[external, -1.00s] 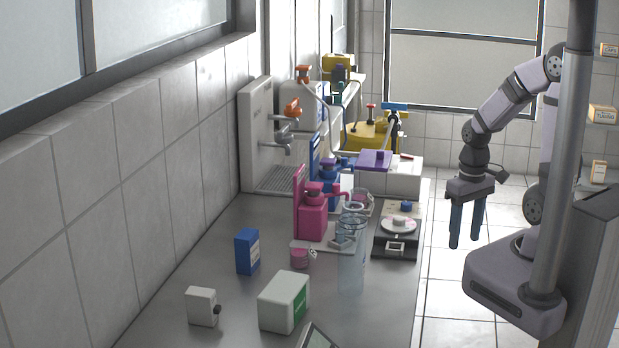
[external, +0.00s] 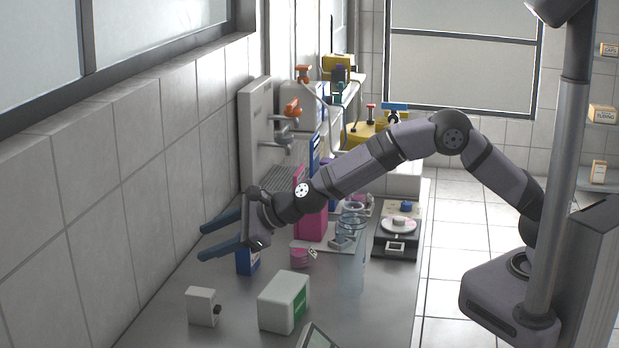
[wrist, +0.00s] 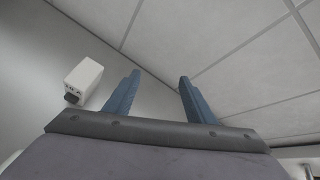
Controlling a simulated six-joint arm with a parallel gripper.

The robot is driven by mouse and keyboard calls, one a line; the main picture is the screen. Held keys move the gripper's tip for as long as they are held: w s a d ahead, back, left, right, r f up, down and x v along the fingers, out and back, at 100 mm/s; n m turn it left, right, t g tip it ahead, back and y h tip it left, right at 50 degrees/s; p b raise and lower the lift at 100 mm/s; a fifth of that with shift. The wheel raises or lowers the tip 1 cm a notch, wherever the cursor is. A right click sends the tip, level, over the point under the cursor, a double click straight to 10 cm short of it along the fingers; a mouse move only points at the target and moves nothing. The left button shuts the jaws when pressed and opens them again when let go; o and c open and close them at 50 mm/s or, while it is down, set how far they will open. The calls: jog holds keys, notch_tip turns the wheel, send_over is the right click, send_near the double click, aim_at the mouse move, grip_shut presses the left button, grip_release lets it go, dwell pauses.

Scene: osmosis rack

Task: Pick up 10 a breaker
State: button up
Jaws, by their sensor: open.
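A tall clear glass vessel (external: 352,270) stands upright on the counter, right of centre in the external view. A small beaker-like cup with pink contents (external: 301,257) stands to its left. My gripper (external: 202,242) is open and empty, pointing left over the counter near the tiled wall, well left of both vessels. In the wrist view my gripper (wrist: 158,77) shows two spread blue fingers with nothing between them, and neither vessel is seen.
A blue box (external: 247,262) is partly hidden behind my gripper. A white-green box (external: 284,302) and a small white device with a black knob (external: 202,307) stand in front. The device also shows in the wrist view (wrist: 84,76). A scale (external: 397,240) stands at right.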

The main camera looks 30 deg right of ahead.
aim_at(204, 307)
jog(key=shift+s+a+f+m+t+y+b, duration=0.15)
jog(key=shift+s+a+f+m, duration=0.75)
jog(key=shift+a, duration=0.65)
jog(key=shift+s+a+f+m+t+y+b, duration=0.1)
jog(key=shift+s+a+f+m+t, duration=0.1)
jog(key=shift+s+a+f+m, duration=1.05)
jog(key=shift+s+a+f+m+t+y+b, duration=0.15)
jog(key=shift+s+a+f+m, duration=0.45)
jog(key=shift+a, duration=1.2)
jog(key=f, duration=0.2)
jog(key=f+p, duration=0.1)
jog(key=shift+w+a, duration=0.25)
jog(key=shift+a, duration=0.15)
jog(key=shift+p+x, duration=0.4)
jog(key=shift+x, duration=0.55)
jog(key=c, duration=1.2)
jog(key=shift+r, duration=0.1)
